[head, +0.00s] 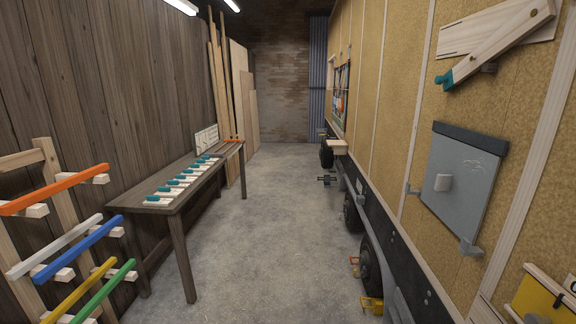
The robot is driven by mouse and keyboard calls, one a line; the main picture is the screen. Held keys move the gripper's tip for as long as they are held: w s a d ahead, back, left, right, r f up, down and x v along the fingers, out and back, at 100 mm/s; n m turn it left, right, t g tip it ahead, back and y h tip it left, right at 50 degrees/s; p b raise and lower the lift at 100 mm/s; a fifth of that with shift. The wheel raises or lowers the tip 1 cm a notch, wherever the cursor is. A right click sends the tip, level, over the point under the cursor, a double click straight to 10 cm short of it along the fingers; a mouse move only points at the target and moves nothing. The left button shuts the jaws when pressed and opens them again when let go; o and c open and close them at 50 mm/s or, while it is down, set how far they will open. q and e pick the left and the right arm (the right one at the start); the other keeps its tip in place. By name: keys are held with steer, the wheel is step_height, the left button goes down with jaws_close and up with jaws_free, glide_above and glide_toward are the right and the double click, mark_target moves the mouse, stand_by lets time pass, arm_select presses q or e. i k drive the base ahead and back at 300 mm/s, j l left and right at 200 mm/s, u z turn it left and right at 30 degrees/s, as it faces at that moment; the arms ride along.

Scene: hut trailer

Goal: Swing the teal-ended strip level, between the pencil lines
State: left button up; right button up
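The teal-ended strip (505,45) is a pale wooden bar on the trailer wall at the upper right. It is tilted: its teal end (444,79) is at the lower left, and the bar rises to the upper right. A dark round fastener shows near its upper end. Behind it, a pale board (476,35) is fixed to the wall, and a faint dark pencil line shows on its left part. Neither of my grippers is in view.
Below the strip, a grey panel (465,185) with a knob and grey clips is on the wall. A yellow box (540,300) is at the lower right. A bench (150,208) with teal-ended pieces and a rack of coloured bars (65,190) stand left. The concrete aisle (270,220) is mostly clear.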

mark_target(535, 14)
steer(key=z, duration=1.9)
